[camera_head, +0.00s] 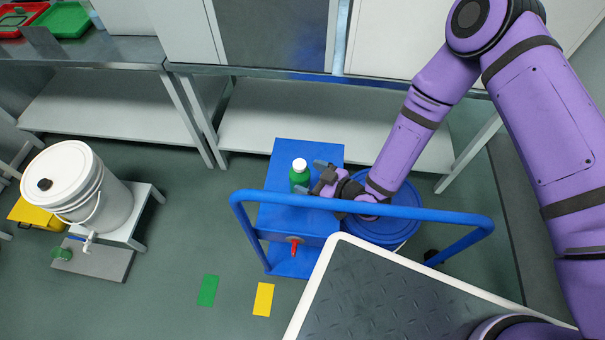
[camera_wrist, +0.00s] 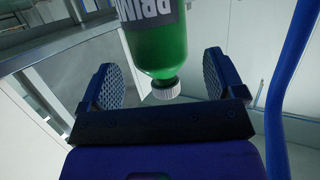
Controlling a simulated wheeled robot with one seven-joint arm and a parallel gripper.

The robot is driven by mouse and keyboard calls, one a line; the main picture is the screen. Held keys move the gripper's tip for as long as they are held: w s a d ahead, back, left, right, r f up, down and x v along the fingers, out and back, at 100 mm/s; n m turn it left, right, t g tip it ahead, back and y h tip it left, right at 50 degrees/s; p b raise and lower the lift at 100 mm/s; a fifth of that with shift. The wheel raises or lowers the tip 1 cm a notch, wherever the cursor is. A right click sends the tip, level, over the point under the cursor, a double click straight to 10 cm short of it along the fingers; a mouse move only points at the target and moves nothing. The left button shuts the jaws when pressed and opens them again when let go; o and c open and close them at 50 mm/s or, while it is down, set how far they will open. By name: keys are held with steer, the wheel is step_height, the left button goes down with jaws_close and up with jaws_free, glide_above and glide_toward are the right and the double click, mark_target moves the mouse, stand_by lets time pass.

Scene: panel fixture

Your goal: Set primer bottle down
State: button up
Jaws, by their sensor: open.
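The primer bottle (camera_head: 299,182) is green with a white cap. It stands upright on the top of a blue stand (camera_head: 268,218) behind the blue rail. My gripper (camera_head: 318,177) is just to the right of the bottle in the head view, with its fingers open. In the wrist view the bottle (camera_wrist: 157,45) appears cap downward, with part of its "PRIM" label showing. The open finger pads (camera_wrist: 163,82) lie on either side of its cap end, with gaps visible on both sides. The bottle's base is out of frame there.
A blue rail (camera_head: 350,207) crosses in front of the stand. A blue round bin (camera_head: 386,228) is right of it. A white bucket (camera_head: 103,205) with a tap sits on a stool at left. Green (camera_head: 208,290) and yellow (camera_head: 263,299) floor markers lie in front.

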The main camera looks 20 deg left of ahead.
steer(key=shift+v, duration=2)
steer(key=w+d+r+t+h, duration=0.1)
steer(key=w+d+r+h, duration=0.25)
steer(key=w+r, duration=0.55)
steer(key=w+d+r+m+t+h, duration=0.25)
steer(key=w+d+r, duration=0.25)
steer(key=d+r, duration=0.5)
steer(key=w+d+r+m+t+h, duration=0.1)
steer(key=w+d+r+m+h, duration=0.3)
steer(key=d+r, duration=0.65)
steer(key=s+d+r+m+h, duration=0.2)
steer(key=s+d+r, duration=0.1)
steer(key=d+r, duration=0.4)
steer(key=s+d+r+m+h, duration=0.2)
steer(key=s+d+r, duration=0.25)
steer(key=r, duration=0.35)
steer(key=s+d+r+m, duration=0.2)
steer(key=s+d+r, duration=0.1)
steer(key=s, duration=0.6)
steer(key=s+d+r+m+g, duration=0.1)
steer(key=s+d+r+m, duration=0.2)
steer(key=s, duration=0.5)
steer(key=shift+s+d+r+m, duration=0.4)
steer(key=shift+d+r, duration=0.15)
steer(key=shift+d, duration=0.2)
